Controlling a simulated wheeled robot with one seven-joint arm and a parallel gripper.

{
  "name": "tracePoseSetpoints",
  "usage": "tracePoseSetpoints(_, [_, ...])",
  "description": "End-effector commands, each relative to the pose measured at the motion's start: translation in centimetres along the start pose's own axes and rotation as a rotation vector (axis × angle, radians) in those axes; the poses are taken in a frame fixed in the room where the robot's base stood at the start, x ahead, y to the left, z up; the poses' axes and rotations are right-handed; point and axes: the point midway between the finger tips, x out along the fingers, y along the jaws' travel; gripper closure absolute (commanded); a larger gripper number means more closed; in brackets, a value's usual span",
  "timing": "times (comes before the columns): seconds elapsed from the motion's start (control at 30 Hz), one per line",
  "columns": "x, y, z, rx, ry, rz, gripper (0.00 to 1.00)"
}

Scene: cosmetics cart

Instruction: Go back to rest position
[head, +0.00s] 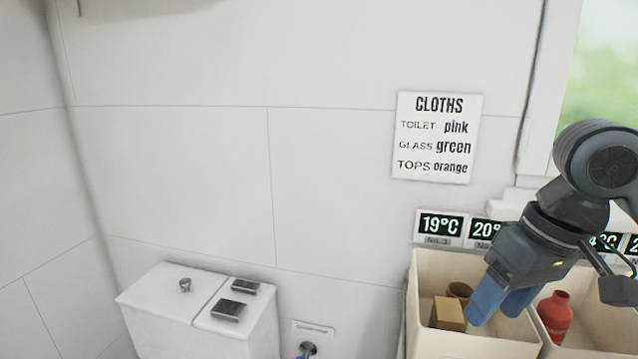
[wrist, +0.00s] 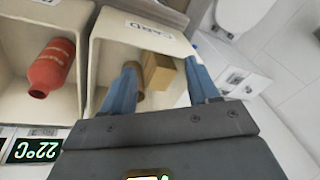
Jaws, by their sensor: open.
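My gripper (head: 497,312) has two blue fingers and is over the right side of the left cream bin (head: 425,290) in the head view. In the wrist view my gripper (wrist: 163,85) has its fingers apart, with nothing held between them. A small cardboard box (head: 447,314) and a brown round container (head: 460,291) lie in that bin. The box (wrist: 158,72) also shows beyond the fingers in the wrist view; the container is partly hidden by one finger.
Temperature displays (head: 441,226) line the wall behind the bins. A cloths sign (head: 437,137) hangs above. The space before the wall at left is open.

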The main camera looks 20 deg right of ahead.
Motion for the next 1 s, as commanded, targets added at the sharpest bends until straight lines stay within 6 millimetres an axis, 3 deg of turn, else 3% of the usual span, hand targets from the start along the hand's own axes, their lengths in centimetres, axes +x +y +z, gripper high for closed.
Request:
tracePoseSetpoints(0.17, [0.6,-4.2,-2.4,-0.039,0.112,-0.129,0.40])
tracePoseSetpoints(0.33, [0.6,-9.7,-5.2,-0.071,0.270,-0.304,0.40])
tracePoseSetpoints(0.5, [-0.4,-15.9,-8.0,-0.070,0.477,-0.522,0.40])
tracePoseSetpoints(0.6, [-1.2,-18.6,-9.2,-0.046,0.592,-0.633,0.40])
tracePoseSetpoints(0.8, [-2.1,-21.9,-10.3,0.054,0.798,-0.802,0.40])
tracePoseSetpoints(1.0, [-1.3,-22.9,-9.9,0.199,0.967,-0.882,0.40])
